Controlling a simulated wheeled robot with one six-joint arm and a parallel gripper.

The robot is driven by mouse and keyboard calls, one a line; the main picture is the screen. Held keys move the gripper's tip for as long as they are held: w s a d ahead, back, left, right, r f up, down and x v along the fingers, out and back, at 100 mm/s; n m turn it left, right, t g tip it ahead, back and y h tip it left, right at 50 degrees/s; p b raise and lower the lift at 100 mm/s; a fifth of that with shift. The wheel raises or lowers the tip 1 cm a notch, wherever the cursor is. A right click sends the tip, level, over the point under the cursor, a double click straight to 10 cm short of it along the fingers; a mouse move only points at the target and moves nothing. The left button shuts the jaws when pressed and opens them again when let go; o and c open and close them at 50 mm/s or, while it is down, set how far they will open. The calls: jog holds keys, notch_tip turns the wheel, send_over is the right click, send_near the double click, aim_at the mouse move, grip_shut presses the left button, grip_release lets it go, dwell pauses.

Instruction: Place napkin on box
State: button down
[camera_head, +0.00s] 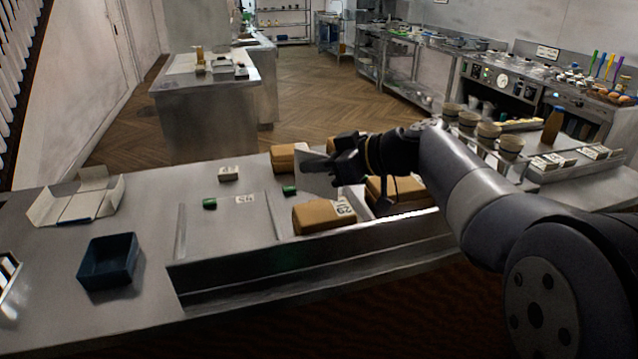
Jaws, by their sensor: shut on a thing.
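My gripper (338,165) is at the middle of the view, above the far part of the steel counter. It is shut on a thin pale sheet, seemingly the napkin (313,180), which hangs tilted from the jaws. Several tan boxes are close by: one with a numbered label (318,217) in front of and below the gripper, one (392,190) under my arm to the right, and one (285,158) just behind on the left. My gripper hides part of the boxes. I cannot tell whether the napkin touches any box.
An open white carton (52,207) and a dark blue tray (108,278) stand at the left of the counter (60,300). Small green items (209,203) and a small white box (228,173) lie nearer the middle. Several cups (488,130) and a bottle (553,125) stand right.

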aim_at(296, 183)
jog(key=shift+f, duration=1.9)
jog(key=shift+f, duration=0.15)
jog(key=c, duration=1.6)
grip_release()
jog(key=shift+d+r, duration=0.1)
jog(key=shift+r, duration=0.2)
jog(key=b+v, duration=0.1)
jog(key=v, duration=1)
jog(key=shift+s+d, duration=0.25)
jog(key=shift+d, duration=0.05)
